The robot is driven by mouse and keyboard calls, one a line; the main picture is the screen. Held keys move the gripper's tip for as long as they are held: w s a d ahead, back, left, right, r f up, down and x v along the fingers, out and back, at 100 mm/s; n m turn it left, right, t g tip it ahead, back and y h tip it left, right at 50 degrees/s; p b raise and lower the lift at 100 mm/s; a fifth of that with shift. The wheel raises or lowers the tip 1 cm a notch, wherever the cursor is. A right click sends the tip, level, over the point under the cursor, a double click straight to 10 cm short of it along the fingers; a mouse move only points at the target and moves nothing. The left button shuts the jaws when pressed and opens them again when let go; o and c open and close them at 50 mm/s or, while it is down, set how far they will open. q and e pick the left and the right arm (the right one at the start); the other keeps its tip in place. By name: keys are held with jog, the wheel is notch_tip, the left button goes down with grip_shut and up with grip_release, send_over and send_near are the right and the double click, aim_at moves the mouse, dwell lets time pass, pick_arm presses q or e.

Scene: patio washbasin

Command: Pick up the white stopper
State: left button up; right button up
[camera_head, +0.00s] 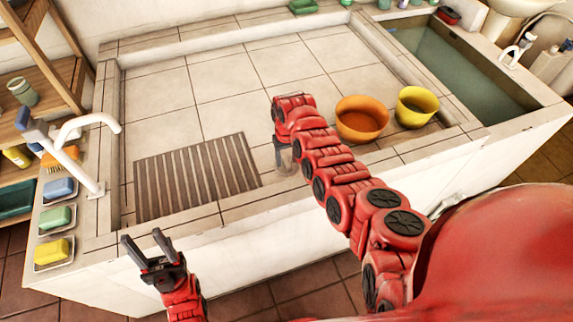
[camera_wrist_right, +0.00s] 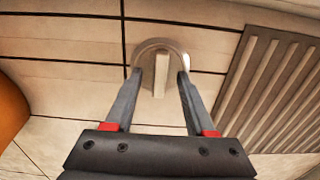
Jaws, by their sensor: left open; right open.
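The white stopper (camera_wrist_right: 161,74) shows in the right wrist view as a pale upright bar on a round, light-rimmed base on the tiles. My right gripper (camera_wrist_right: 160,80) is open, with one finger on each side of the bar; I cannot tell whether they touch it. In the head view, my right gripper (camera_head: 286,152) points down at the basin floor near its front edge, and it mostly hides the stopper. My left gripper (camera_head: 143,240) is open and empty, in front of the basin's front wall.
A slatted grate (camera_head: 195,177) lies left of my right gripper. An orange bowl (camera_head: 362,120) and a yellow bucket (camera_head: 416,106) stand to its right. A white faucet (camera_head: 88,128) and several soap dishes (camera_head: 55,252) line the left ledge. The basin floor behind is clear.

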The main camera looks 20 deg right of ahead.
grip_shut()
jog(key=shift+r, duration=0.15)
dwell(0.4)
